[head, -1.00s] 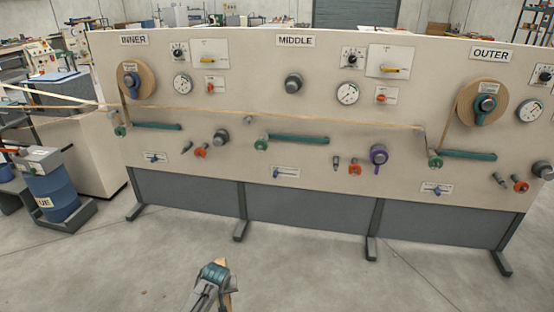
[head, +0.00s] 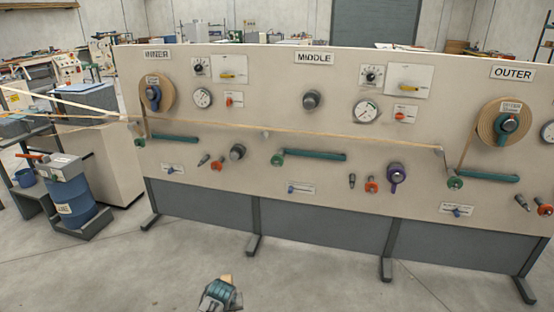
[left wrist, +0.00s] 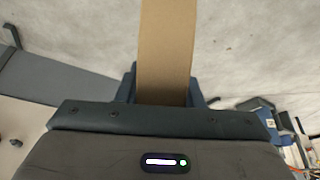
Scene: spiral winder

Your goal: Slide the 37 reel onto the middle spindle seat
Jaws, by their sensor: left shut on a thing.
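The middle spindle seat (head: 311,100) is a bare dark round hub on the panel under the MIDDLE sign. My left gripper (head: 222,290) is at the bottom edge of the head view, low in front of the panel and well apart from it. It is shut on a flat tan thing, seen edge-on, which looks like the reel (left wrist: 165,50); only a small tan corner of it shows in the head view (head: 226,279). No 37 mark can be read on it. My right gripper is in neither current view.
The inner seat (head: 153,98) and outer seat (head: 506,125) each carry a tan reel. A tape strand (head: 350,140) runs across the panel below the middle seat. Teal bars, knobs and gauges stick out. A blue drum (head: 75,205) stands at left. The floor before the panel is clear.

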